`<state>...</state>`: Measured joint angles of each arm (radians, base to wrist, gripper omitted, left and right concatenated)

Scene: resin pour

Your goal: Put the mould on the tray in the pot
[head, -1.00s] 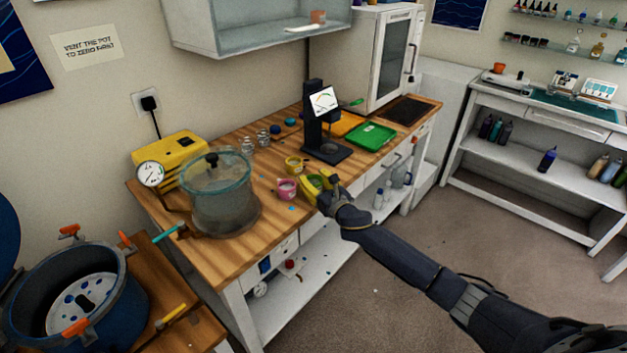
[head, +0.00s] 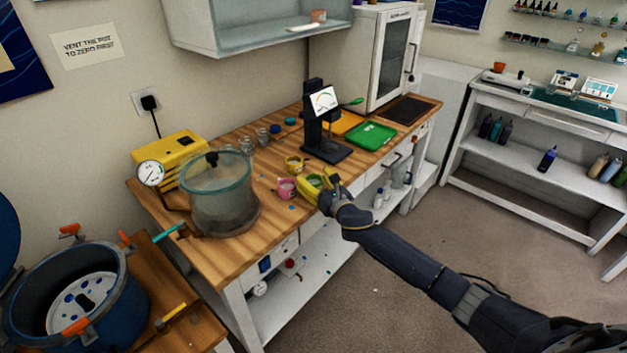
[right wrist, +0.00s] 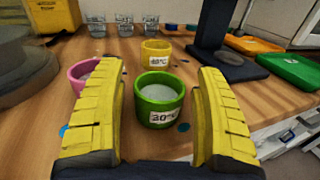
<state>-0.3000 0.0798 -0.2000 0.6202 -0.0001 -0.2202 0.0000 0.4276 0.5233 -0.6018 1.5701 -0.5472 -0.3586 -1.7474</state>
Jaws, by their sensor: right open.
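The blue pot (head: 125,309) with orange clamps stands open at the lower left. A pale perforated plate (head: 62,303) with dark spots lies inside it. I cannot make out a mould on the green tray (head: 371,135) at the back right of the bench; this tray also shows in the right wrist view (right wrist: 293,70). My right gripper (head: 316,184) is open at the bench's front edge. In the right wrist view its yellow fingers (right wrist: 165,108) stand either side of a green cup (right wrist: 160,99) with a number label, with gaps showing. My left gripper is out of view.
A pink cup (head: 286,188) and a yellow cup (head: 294,163) stand close to the green cup. A glass chamber (head: 220,205) and a yellow gauge box (head: 170,152) are to the left. A black stand (head: 312,133) with a dial is behind. An orange tray (head: 346,124) adjoins the green one.

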